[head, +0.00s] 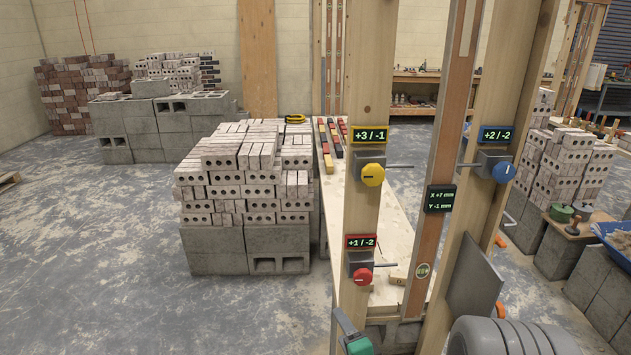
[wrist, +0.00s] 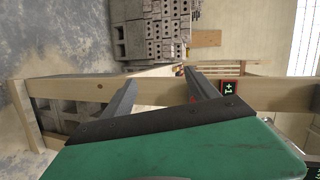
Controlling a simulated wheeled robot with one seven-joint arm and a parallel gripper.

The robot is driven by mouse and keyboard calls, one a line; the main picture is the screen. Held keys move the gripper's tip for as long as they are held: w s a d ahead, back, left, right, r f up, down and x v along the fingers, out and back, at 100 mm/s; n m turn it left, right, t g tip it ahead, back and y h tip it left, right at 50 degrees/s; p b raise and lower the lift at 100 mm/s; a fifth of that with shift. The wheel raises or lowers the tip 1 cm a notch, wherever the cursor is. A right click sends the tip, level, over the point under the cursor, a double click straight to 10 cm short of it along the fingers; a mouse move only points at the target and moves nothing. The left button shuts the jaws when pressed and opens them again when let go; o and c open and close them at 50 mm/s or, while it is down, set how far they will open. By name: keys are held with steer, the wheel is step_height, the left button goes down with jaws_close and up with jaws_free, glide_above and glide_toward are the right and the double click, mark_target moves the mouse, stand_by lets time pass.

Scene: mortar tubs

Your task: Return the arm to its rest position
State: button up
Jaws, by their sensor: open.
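My gripper (wrist: 160,78) shows in the wrist view as two dark fingers standing well apart above a green body. Nothing is between the fingertips. A pale wooden post (wrist: 265,95) crosses behind the fingers, with a small red-framed display (wrist: 230,88) just right of the right finger. Whether a finger touches the post cannot be told. In the head view, grey ringed arm links of mine are at the bottom right.
Wooden posts (head: 372,95) carry a yellow knob (head: 373,175), a red knob (head: 362,276) and a blue knob (head: 503,172) with displays. Behind them is a long pale bench (head: 378,225). A brick stack (head: 245,185) stands left of it. Open floor (head: 90,255) lies at left.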

steer(key=s+a+f+n+g+y, duration=0.2)
steer(key=s+a+f+n+g, duration=0.2)
steer(key=s+f+n+g, duration=0.45)
steer(key=s+d+f+n+g+h, duration=0.1)
steer(key=s+d+f+g, duration=0.15)
steer(key=s, duration=0.45)
steer(key=s+d+f+n+g+h, duration=0.1)
steer(key=s+d+f+n+g, duration=0.2)
steer(key=s, duration=0.4)
steer(key=s+d+r+g+h, duration=0.25)
steer(key=d+r, duration=0.45)
steer(key=r, duration=0.5)
steer(key=w+a+r+t+p, duration=0.1)
steer(key=w+r+t, duration=0.1)
steer(key=w+r, duration=0.2)
steer(key=w+a+r+n+t+h+p, duration=0.1)
steer(key=w+r+t, duration=0.2)
steer(key=r, duration=0.7)
steer(key=shift+w+a+r, duration=0.3)
steer(key=shift+w+r, duration=0.1)
steer(key=shift+w, duration=0.15)
steer(key=shift+h, duration=0.25)
steer(key=shift+c, duration=0.3)
